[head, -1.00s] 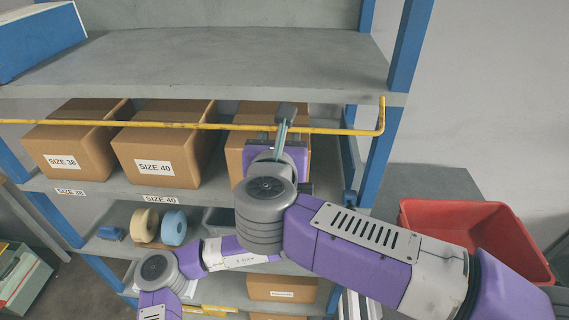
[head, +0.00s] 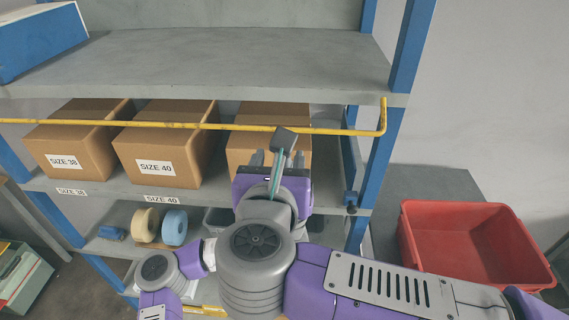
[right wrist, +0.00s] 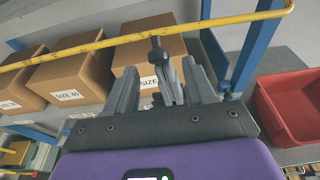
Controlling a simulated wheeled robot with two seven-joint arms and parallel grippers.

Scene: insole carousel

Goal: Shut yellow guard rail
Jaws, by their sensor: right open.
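The yellow guard rail (head: 210,126) runs level across the front of the box shelf; its right end bends upward near the blue post. It also shows in the right wrist view (right wrist: 80,50). My right gripper (head: 278,157) is open, below and in front of the rail, facing the rightmost box. In the right wrist view its two grey fingers (right wrist: 160,72) stand apart, clear of the rail. A small dark knob-like part (right wrist: 158,52) shows between them close to the rail; I cannot tell what it belongs to. My left gripper is not in view; only part of that arm shows low on the left.
Cardboard boxes marked SIZE 38 (head: 70,150) and SIZE 40 (head: 165,150) and a third box (head: 240,145) sit behind the rail. Blue posts (head: 385,150) frame the shelves. A red bin (head: 425,255) stands at right. Tape rolls (head: 174,228) lie on the shelf below.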

